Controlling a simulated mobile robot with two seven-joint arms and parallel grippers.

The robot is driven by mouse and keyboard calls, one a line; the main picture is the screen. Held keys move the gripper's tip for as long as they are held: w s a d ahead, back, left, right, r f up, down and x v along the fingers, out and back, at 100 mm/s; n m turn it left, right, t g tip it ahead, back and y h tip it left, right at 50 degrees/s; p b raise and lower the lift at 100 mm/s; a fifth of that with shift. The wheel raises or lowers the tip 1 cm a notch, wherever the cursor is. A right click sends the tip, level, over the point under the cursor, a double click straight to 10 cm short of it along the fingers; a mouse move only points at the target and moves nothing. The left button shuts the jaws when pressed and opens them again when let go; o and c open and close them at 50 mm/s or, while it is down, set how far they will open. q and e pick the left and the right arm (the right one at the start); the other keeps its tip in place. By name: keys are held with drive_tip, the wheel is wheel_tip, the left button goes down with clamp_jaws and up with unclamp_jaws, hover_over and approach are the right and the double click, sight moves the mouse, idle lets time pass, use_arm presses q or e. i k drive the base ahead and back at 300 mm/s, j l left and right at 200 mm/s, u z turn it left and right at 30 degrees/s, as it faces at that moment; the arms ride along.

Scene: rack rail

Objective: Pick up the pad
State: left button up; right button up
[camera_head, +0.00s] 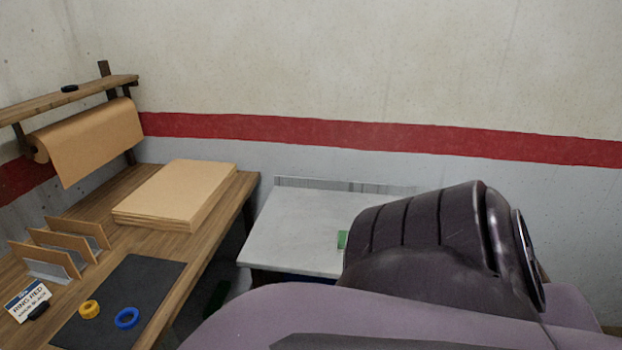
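A small green piece (342,240) shows on the pale grey table (300,225). It may be the pad, but a large dark part of my arm covers most of what lies to its right, so I cannot tell its full shape. A flat dark mat (125,295) lies on the wooden bench at the left. Neither of my grippers shows in this view.
On the wooden bench (95,207) are a stack of brown sheets (178,195), a yellow ring (89,309), a blue ring (127,318), upright dividers (65,250) and a sign card (27,300). A brown paper roll (88,138) hangs under a shelf. The pale table's left part is clear.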

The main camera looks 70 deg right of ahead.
sight(341, 237)
drive_tip(key=z, duration=2.6)
drive_tip(key=u, duration=2.15)
drive_tip(key=z, duration=1.85)
